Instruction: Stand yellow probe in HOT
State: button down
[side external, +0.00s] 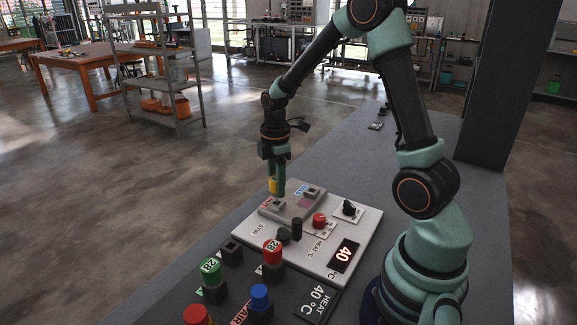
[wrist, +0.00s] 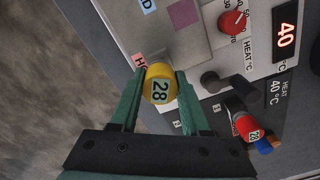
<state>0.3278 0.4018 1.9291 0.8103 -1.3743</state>
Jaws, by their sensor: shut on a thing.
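In the side view my gripper (side external: 277,188) points down, shut on the yellow probe (side external: 272,185), over the raised grey block (side external: 296,207) at the left of the panel. A red label, partly hidden and reading HO, shows beside the probe in the wrist view: the HOT label (wrist: 139,61). The HOT socket is hidden by the gripper and probe. I cannot tell whether the probe's lower end is inside it.
The white panel (side external: 362,226) carries a red knob (side external: 319,220), a black knob (side external: 349,208) and a display (side external: 343,256) reading 40. Red (side external: 272,252), green (side external: 211,271) and blue (side external: 260,297) probes stand in black holders in front. The bench beyond is mostly clear.

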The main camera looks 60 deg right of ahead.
jog(key=shift+f, duration=1.05)
jog(key=shift+c, duration=1.5)
grip_release()
jog(key=shift+r, duration=2.55)
notch_tip(320, 180, up, 12)
